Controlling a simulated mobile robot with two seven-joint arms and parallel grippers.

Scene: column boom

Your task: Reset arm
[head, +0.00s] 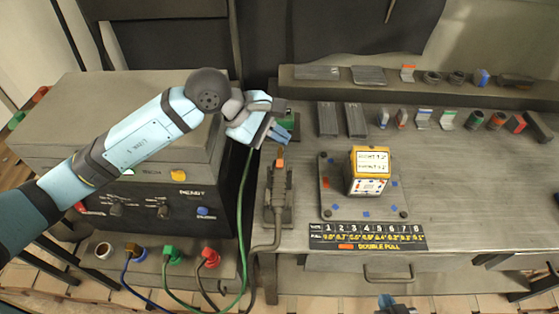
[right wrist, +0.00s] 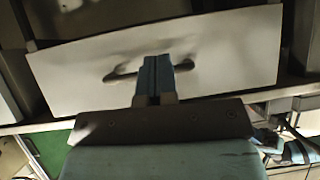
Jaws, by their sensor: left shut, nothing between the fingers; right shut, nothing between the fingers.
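My left arm reaches in from the left in the head view, over the grey machine. Its gripper (head: 280,133) is shut and empty, above the bench's left edge, just above the orange-tipped tool in its holder (head: 279,190). I cannot tell whether it touches anything. My right gripper (head: 385,300) shows only as a small part at the bottom edge of the head view. In the right wrist view the same gripper (right wrist: 155,75) has its blue fingers together with nothing between them, in front of a pale drawer front (right wrist: 230,50) with a dark handle (right wrist: 120,73).
A yellow-and-white box (head: 368,170) stands on a grey plate (head: 335,207). A black numbered label (head: 367,236) lies in front, above a drawer handle (head: 388,278). Several small parts line the back. Green and other cables (head: 243,220) hang at the bench's left side.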

